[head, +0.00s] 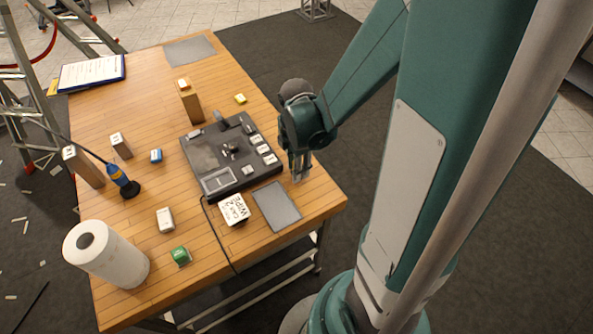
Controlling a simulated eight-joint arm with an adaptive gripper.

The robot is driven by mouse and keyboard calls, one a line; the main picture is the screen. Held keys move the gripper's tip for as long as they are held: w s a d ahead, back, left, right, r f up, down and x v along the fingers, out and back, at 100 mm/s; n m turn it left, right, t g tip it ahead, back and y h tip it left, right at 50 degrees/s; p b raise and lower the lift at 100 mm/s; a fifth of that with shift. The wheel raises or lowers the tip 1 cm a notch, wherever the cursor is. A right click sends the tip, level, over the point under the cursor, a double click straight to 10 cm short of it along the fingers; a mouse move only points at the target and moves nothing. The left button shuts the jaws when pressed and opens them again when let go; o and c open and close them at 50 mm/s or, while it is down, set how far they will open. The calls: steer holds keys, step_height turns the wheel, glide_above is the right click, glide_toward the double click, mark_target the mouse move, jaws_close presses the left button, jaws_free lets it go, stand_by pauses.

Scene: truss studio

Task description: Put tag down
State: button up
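My gripper (300,178) points down at the right edge of the wooden table (100,180), just right of the black control panel (190,165). Its fingers look close together, but they are too small to show whether they are shut or hold a tag. No tag can be made out clearly between them. Several small white label-like pieces, one of them a white piece (270,159), sit along the panel's right side. A white block with handwriting (233,209) lies at the panel's front edge.
A dark grey mat (276,207) lies at the front right and another grey mat (189,51) at the back. A paper roll (112,255), a green item (180,256), a blue-handled tool (122,180), wooden blocks (190,103) and a clipboard (91,73) stand around the panel.

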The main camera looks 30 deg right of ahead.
steer(key=shift+f, duration=0.8)
steer(key=shift+f, duration=0.2)
steer(key=o, duration=0.8)
steer(key=shift+r, duration=0.2)
steer(key=shift+r+p, duration=0.6)
steer(key=shift+r, duration=5.4)
